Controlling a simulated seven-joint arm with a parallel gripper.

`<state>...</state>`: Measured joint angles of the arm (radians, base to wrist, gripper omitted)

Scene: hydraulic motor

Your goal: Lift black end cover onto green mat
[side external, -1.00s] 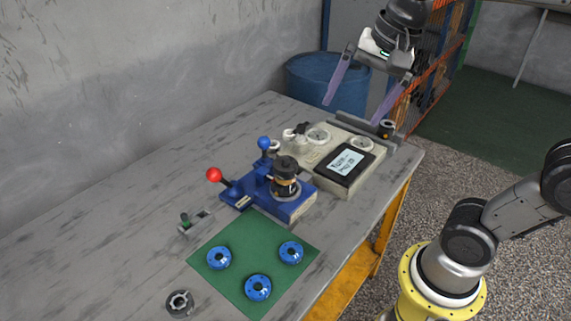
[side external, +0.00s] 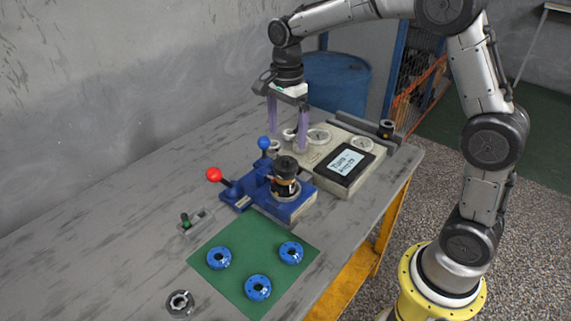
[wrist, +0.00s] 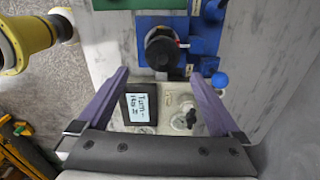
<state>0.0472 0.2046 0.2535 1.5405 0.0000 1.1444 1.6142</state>
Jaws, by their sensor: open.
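A motor with a black top piece, which looks like the black end cover (side external: 285,165), stands upright in the blue fixture (side external: 292,209). The cover also shows in the wrist view (wrist: 160,48), just beyond my fingertips. The green mat (side external: 245,238) lies flat at the table's front, with several blue flanged rings (side external: 258,288) on it. Its edge shows at the top of the wrist view (wrist: 165,3). My gripper (side external: 287,141) is open and empty, its purple fingers pointing down, above the beige panel behind the motor. It is apart from the cover.
A blue-knobbed lever (side external: 264,143) and a red-knobbed lever (side external: 214,174) rise from the fixture. The beige panel holds dials and a screen (side external: 349,163). A small clamp with a green knob (side external: 186,220) and a dark ring (side external: 180,303) lie left of the mat. The table's left is clear.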

